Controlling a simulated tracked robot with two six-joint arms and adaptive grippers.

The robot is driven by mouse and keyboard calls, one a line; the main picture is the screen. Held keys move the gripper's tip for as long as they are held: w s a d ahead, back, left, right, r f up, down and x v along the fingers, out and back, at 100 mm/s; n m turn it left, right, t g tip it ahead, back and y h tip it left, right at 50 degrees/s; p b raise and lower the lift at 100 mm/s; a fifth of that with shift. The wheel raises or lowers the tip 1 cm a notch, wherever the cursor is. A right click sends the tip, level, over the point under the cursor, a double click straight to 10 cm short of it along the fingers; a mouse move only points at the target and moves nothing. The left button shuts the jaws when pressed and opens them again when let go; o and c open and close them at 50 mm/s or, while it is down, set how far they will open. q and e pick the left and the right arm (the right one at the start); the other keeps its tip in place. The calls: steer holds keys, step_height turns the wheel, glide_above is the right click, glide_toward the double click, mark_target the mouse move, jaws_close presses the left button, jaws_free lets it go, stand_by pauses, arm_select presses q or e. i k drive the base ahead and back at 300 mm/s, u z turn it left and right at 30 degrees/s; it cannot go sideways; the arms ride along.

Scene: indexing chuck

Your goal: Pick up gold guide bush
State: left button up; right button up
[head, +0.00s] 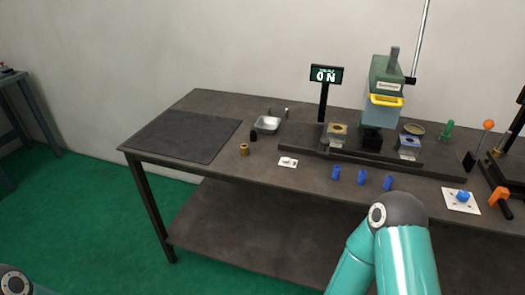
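The gold guide bush (244,149) is a small brassy cylinder standing on the dark workbench (303,184), near the right front corner of the dark mat. Nothing touches it. Neither gripper shows in the head view. A teal arm link of mine rises at the lower right, in front of the bench's front edge. A small piece of my other arm shows at the lower left corner.
A dark mat (184,137) covers the bench's left end.

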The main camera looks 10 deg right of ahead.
mark_target(244, 153)
steer(key=u, duration=0.1)
steer(key=i, duration=0.9)
steer(key=z, duration=0.2)
steer(key=k, duration=0.85)
steer(key=u, duration=0.15)
steer(key=i, duration=0.6)
